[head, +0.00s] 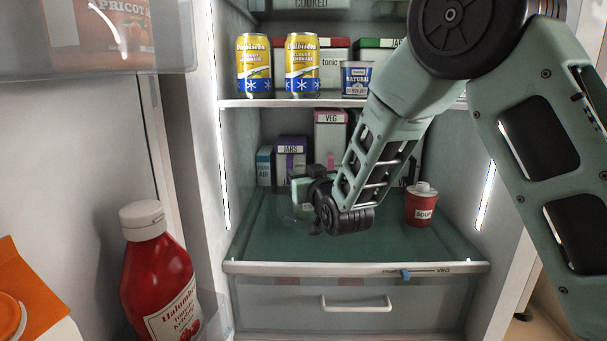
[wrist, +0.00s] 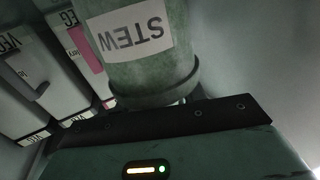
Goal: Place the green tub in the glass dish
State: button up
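The green tub (wrist: 130,65), labelled STEW, fills the upper middle of the wrist view and reads upside down. Its rim end is close against the dark edge of my gripper. In the head view a green shape (head: 301,187) beside my gripper (head: 313,200) appears to be this tub, partly hidden by the gripper. My gripper is low inside the fridge, over the left middle of the green glass shelf. Its fingertips are hidden, so its grip does not show. Faint curved clear edges just below and left of it look like the glass dish (head: 287,213).
A red soup tub (head: 421,207) stands right on the same shelf. Boxes (head: 291,160) line the back. Two yellow cans (head: 254,66) and a small natural tub (head: 356,79) stand on the shelf above. A ketchup bottle (head: 160,275) is in the door. The shelf's front is clear.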

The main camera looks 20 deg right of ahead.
jog(key=shift+s, duration=0.1)
jog(key=s+b, duration=0.5)
jog(key=s, duration=0.6)
jog(key=shift+s+d, duration=0.4)
jog(key=shift+d, duration=0.05)
